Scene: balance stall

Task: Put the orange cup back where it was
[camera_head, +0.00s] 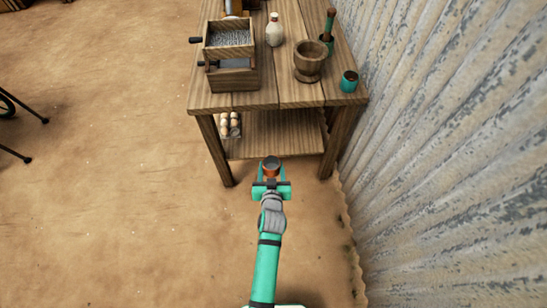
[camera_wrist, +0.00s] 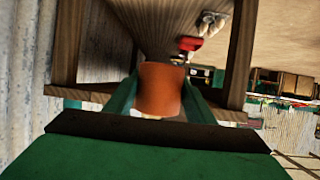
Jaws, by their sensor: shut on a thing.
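The orange cup (camera_head: 271,164) is held in my gripper (camera_head: 271,175), in front of the wooden table (camera_head: 272,98) and below the level of its top. In the wrist view, the orange cup (camera_wrist: 160,90) sits between the two green fingers of my gripper (camera_wrist: 160,98), which is shut on it. From the head view, a dark opening shows at the top of the cup. The cup's lower part is partly hidden by the gripper.
A lower shelf (camera_head: 275,135) holds a carton of eggs (camera_head: 229,124). A corrugated wall (camera_head: 440,130) bounds the right. The floor at left is mostly clear.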

